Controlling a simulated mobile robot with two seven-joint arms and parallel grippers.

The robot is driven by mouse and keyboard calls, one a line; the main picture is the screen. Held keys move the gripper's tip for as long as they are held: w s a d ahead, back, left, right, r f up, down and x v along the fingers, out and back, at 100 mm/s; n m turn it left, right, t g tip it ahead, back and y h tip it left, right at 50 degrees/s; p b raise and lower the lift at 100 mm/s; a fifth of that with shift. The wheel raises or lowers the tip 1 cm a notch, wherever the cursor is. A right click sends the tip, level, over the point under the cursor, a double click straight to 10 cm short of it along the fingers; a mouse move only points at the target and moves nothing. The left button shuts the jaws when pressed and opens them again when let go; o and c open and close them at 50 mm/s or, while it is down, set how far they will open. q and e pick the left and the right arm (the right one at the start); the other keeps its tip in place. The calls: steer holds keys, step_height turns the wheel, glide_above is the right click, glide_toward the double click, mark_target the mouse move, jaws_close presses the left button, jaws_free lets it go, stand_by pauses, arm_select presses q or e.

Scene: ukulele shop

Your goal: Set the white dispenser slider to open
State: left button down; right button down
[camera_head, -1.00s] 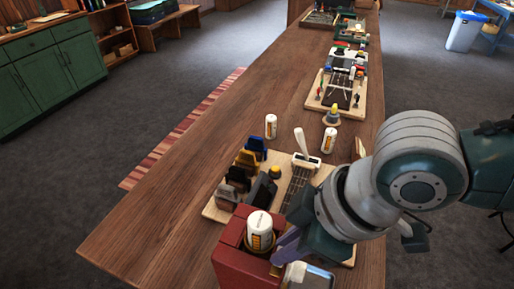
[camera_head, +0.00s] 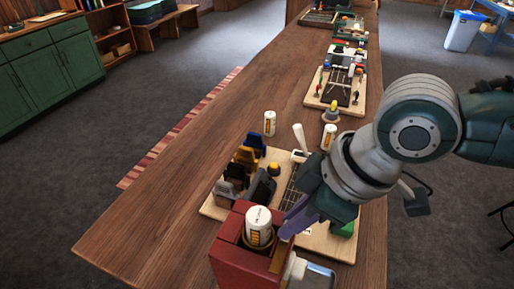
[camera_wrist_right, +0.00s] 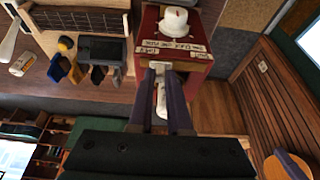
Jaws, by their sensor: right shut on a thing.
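The dispenser is a red box (camera_head: 236,262) at the near end of the bench, with a white can (camera_head: 259,225) upright in its top. In the right wrist view the red box (camera_wrist_right: 196,62) bears pale labels, too small to read for certain. A white slider (camera_wrist_right: 160,92) sticks out from its near face, between my right gripper's (camera_wrist_right: 165,78) two purple fingers, which are shut on it. In the head view my right gripper (camera_head: 290,232) is at the box's right side, its tips partly hidden. My left gripper is not in view.
A wooden board (camera_head: 215,210) behind the box holds clamps and a fretted neck. Two white cans (camera_head: 269,123) and a yellow-topped item (camera_head: 331,112) stand farther back. A grey-blue part (camera_head: 318,276) sits right of the box. The bench's left side is clear.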

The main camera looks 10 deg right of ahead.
steer(key=shift+w+d, duration=0.15)
steer(key=shift+d, duration=0.05)
steer(key=c, duration=0.9)
jaws_free()
steer(key=shift+w, duration=0.1)
steer(key=shift+o, duration=0.2)
steer(key=v, duration=1)
steer(key=shift+b, duration=0.35)
